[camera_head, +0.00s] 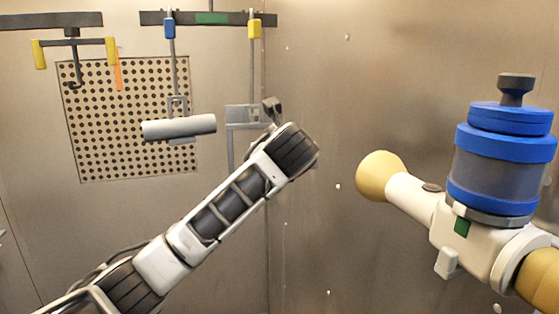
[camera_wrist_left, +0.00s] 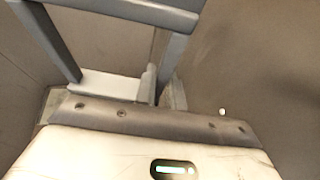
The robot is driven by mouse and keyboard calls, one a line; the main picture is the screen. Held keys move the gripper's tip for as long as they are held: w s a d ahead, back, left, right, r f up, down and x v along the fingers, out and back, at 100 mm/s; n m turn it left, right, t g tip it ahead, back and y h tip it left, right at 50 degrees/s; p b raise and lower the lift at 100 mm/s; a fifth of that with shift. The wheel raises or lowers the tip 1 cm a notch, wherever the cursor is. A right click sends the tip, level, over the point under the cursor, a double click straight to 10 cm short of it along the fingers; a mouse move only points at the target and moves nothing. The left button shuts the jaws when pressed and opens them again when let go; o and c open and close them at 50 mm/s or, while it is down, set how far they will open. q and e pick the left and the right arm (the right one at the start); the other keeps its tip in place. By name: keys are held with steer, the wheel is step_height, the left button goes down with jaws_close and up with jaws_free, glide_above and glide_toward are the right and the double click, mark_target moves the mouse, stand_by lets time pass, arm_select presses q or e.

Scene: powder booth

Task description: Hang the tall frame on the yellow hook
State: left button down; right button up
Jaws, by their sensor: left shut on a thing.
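The tall frame (camera_head: 229,150) is a grey rectangular frame, upright below the yellow hook. Its bars also show in the left wrist view (camera_wrist_left: 125,10). My left gripper (camera_head: 270,110) is shut on the frame at its right side; my arm hides part of it. The yellow hook (camera_head: 254,29) has a yellow block on the overhead rail and a thin rod hanging down. The rod's lower end meets the frame's top in the picture; I cannot tell whether they touch. My right gripper is not in view.
A blue-marked hook (camera_head: 170,29) carries a pale cylinder (camera_head: 179,127) left of the frame. A dark hook (camera_head: 75,75) hangs from a yellow-ended bar farther left. A perforated panel (camera_head: 120,150) is behind. A blue canister (camera_head: 497,160) with a tan cone (camera_head: 378,176) fills the right.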

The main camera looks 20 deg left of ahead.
arm_select(q)
steer(key=shift+f, duration=0.35)
steer(key=shift+f, duration=0.2)
stand_by(0.4)
steer(key=c, duration=1.4)
jaws_free()
steer(key=shift+s, duration=0.1)
